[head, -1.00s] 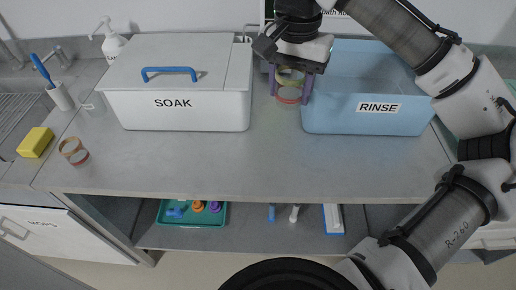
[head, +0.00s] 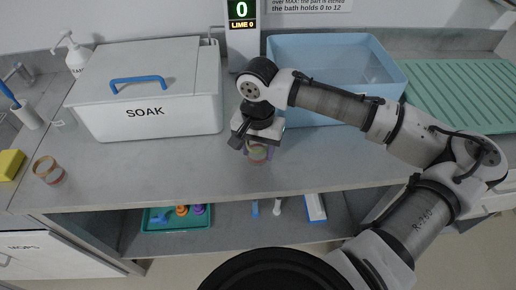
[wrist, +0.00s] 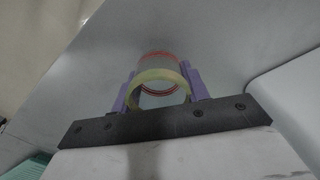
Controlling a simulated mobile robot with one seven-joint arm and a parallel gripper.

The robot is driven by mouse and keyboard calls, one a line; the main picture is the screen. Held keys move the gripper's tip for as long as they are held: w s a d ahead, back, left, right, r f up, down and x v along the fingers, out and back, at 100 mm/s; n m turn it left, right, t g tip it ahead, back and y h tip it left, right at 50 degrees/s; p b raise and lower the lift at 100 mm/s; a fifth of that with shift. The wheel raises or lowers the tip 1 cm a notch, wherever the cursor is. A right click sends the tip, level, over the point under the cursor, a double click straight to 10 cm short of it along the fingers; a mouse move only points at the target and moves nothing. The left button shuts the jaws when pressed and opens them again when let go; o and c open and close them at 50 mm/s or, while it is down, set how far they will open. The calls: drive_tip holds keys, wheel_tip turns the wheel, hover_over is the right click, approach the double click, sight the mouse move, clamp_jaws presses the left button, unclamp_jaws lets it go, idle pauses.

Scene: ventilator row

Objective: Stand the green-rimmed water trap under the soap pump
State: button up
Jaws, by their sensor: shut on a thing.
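My gripper (head: 257,148) is shut on a clear water trap (wrist: 158,92) with a pale yellow-green rim and red bands at its far end. The purple fingers (wrist: 159,95) grip it from both sides. In the head view the trap (head: 258,155) hangs low over the counter, in front of the gap between the two baths; I cannot tell whether it touches the counter. The white soap pump (head: 77,57) stands at the back left, behind the left end of the soak bath, which hides its lower part.
A second trap with an orange-brown rim (head: 48,172) stands at the counter's front left, by a yellow sponge (head: 9,165). The lidded soak bath (head: 160,119) and blue rinse bath (head: 338,85) line the back. The counter's front strip (head: 150,180) is clear.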

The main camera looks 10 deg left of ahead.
drive_tip(key=shift+f, duration=0.45)
drive_tip(key=shift+f, duration=0.1)
drive_tip(key=o, duration=1)
